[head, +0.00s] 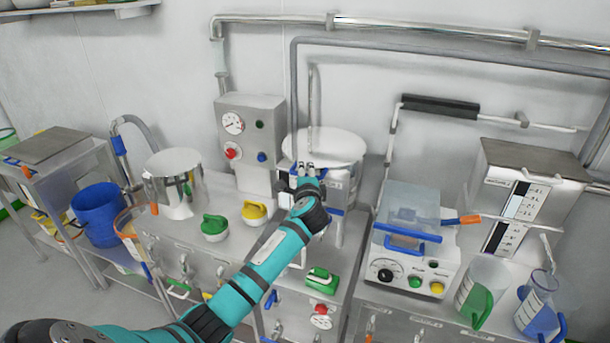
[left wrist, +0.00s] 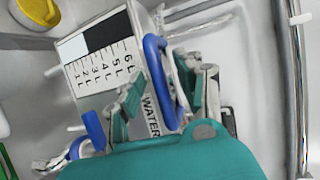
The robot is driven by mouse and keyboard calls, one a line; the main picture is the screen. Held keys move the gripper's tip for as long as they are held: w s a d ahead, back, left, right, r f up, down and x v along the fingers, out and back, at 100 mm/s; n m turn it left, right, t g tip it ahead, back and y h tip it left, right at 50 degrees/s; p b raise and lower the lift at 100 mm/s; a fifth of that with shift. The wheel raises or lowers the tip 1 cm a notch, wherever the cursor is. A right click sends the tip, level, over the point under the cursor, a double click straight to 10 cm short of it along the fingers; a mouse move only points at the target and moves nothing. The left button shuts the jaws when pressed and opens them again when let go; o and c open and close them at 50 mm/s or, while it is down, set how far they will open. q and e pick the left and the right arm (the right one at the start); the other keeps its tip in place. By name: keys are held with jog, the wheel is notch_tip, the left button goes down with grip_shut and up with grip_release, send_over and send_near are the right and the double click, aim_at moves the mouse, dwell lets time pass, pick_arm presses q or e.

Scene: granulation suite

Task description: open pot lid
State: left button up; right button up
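A pot with a round white lid (head: 325,147) stands at the back middle of the bench in the head view. The lid sits flat on its body. My left gripper (head: 306,169) is at the front of the pot, just below the lid's rim. In the left wrist view, my left gripper's fingers (left wrist: 164,80) are apart, one on each side of a blue handle (left wrist: 154,62). I cannot tell whether they touch it. The handle is beside a white panel (left wrist: 100,62) with a litre scale and the word WATER. My right gripper is not in view.
A steel pot (head: 173,183) and a control box (head: 251,140) stand left of the lidded pot. A clear-lidded machine (head: 410,210) and jugs (head: 483,288) stand to the right. Pipes run along the wall above.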

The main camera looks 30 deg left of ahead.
pick_arm(q)
grip_shut()
dwell(0.3)
